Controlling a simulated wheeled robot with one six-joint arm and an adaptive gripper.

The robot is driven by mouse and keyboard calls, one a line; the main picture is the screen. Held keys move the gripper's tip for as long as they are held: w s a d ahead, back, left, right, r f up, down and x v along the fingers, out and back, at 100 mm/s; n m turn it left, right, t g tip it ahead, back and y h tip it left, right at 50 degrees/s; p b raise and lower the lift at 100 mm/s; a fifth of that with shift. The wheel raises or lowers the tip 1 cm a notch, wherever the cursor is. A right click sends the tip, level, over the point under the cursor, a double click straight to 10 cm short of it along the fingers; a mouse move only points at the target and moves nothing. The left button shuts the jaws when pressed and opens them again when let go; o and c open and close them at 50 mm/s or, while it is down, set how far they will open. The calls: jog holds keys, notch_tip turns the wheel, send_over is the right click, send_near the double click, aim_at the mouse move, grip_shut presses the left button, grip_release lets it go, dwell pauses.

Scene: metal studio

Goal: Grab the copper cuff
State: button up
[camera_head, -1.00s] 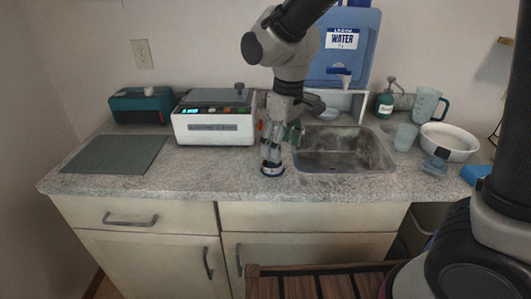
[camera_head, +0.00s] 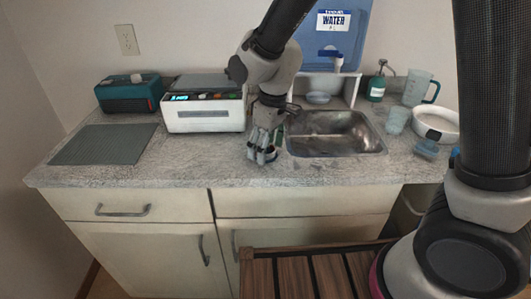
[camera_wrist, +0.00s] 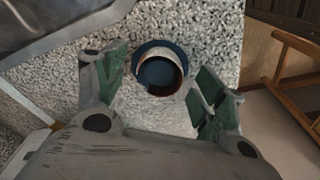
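The copper cuff (camera_wrist: 160,70) is a short round ring with a dark blue outer band and a copper-toned inner rim around a dark opening. It stands on the speckled counter. My gripper (camera_wrist: 158,86) is open, with one green-padded finger on each side of the cuff; gaps show between the pads and the cuff in the wrist view. In the head view my gripper (camera_head: 261,158) points down close to the counter, left of the sink, and largely hides the cuff; only a bit of dark blue shows beside the fingers.
The sink (camera_head: 335,133) lies right of my gripper. A white device (camera_head: 205,112) and a grey mat (camera_head: 105,144) are to the left. A bowl (camera_head: 437,122), cup (camera_head: 396,121) and jug (camera_head: 418,88) stand far right. The counter's front edge is close in front.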

jog(key=c, duration=1)
jog(key=shift+o, duration=0.2)
